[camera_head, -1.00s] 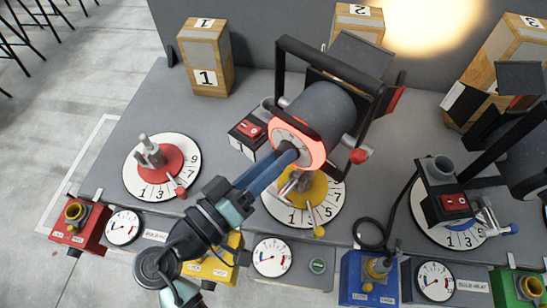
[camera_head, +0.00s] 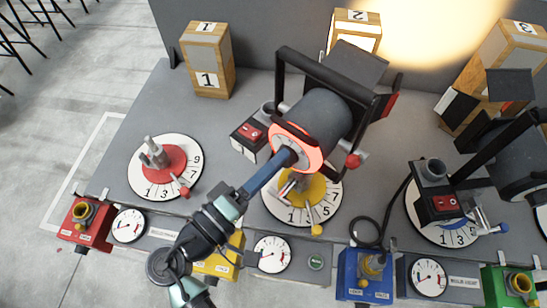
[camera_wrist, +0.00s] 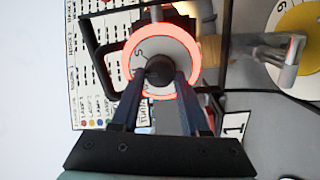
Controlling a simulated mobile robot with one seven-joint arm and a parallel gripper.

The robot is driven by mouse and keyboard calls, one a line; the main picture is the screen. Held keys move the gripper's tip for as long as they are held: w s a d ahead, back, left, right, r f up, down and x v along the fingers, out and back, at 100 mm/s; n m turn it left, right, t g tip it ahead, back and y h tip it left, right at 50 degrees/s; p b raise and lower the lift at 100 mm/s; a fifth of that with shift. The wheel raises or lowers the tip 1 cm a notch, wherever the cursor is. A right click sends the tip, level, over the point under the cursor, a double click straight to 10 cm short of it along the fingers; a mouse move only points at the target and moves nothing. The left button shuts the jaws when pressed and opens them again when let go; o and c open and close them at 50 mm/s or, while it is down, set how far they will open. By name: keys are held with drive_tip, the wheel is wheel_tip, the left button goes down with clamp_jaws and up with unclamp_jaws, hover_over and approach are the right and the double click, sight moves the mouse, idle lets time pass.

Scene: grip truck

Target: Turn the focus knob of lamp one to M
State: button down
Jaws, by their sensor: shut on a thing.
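A dark lamp (camera_head: 322,114) stands tilted in a black yoke above a yellow-centred numbered dial (camera_head: 325,211). Its rear face carries a pale scale disc (camera_head: 291,144) inside a glowing red ring (camera_head: 313,159). The ring also shows in the wrist view (camera_wrist: 127,67). A round black knob (camera_wrist: 159,71) sits in the middle of the disc. My gripper (camera_head: 286,158) reaches it from the lower left, and its two fingers are shut on the knob in the wrist view (camera_wrist: 159,80).
A red-centred dial (camera_head: 150,187) with upright pegs is at left, and another lamp (camera_head: 525,165) is at right. Numbered wooden blocks (camera_head: 207,75) stand at the back. Gauges and coloured boxes (camera_head: 365,272) line the front edge. The yoke is close to my gripper.

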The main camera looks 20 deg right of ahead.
drive_tip(key=shift+n+p, duration=0.55)
drive_tip(key=shift+n, duration=0.75)
drive_tip(key=shift+c, duration=2)
unclamp_jaws()
drive_tip(key=b+v, duration=0.4)
drive_tip(key=v, duration=0.9)
drive_tip(key=shift+d+f, duration=0.1)
